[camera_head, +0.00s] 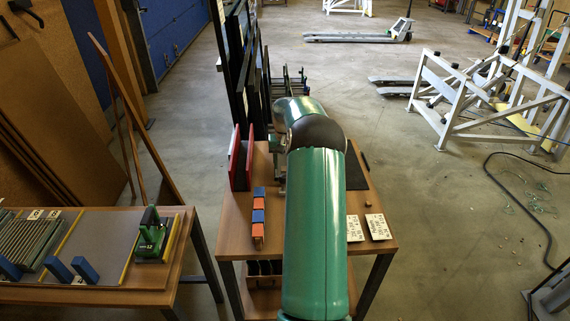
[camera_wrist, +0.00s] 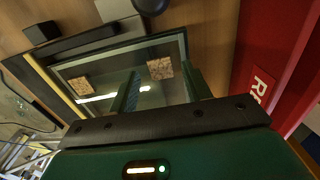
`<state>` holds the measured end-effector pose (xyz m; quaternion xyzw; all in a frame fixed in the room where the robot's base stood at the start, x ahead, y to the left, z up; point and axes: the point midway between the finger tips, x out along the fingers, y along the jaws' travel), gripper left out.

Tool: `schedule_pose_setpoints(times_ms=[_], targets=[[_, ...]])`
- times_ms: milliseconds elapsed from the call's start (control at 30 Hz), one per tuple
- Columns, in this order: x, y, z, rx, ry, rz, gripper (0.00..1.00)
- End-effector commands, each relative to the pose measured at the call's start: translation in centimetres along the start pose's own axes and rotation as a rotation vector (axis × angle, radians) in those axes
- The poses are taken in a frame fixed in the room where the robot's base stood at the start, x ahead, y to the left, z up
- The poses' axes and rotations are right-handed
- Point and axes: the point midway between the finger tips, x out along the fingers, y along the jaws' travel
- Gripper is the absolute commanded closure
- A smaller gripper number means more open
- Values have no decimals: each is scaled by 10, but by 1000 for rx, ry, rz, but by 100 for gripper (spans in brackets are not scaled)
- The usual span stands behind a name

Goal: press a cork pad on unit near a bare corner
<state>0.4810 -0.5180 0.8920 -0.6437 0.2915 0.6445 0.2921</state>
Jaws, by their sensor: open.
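A glass unit with a dark frame (camera_wrist: 62,71) lies under my gripper in the wrist view, with a bright reflection across its pane. One tan cork pad (camera_wrist: 80,86) is near its left corner. A second cork pad (camera_wrist: 160,69) shows between my fingers, near the far edge; I cannot tell its distance from the fingertips. My gripper (camera_wrist: 159,72) is open, its two green fingers apart and pointing at the unit. The near corners are hidden behind the gripper body. In the head view, my arm covers most of the unit and gripper.
A red panel (camera_wrist: 262,45) stands close on the right in the wrist view. The wooden table (camera_head: 232,238) also holds orange and blue blocks (camera_head: 258,218) and two white printed cards (camera_head: 378,227). A dark block (camera_wrist: 40,33) and bar lie beyond the unit.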

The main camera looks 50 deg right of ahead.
Motion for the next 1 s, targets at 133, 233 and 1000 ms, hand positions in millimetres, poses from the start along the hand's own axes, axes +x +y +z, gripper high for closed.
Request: schedule_pose_setpoints(times_ms=[133, 233, 1000], targets=[[-28, 0, -1, 0, 6, 2, 51], [-50, -1, -1, 0, 7, 0, 51], [-130, 0, 0, -2, 2, 0, 61]])
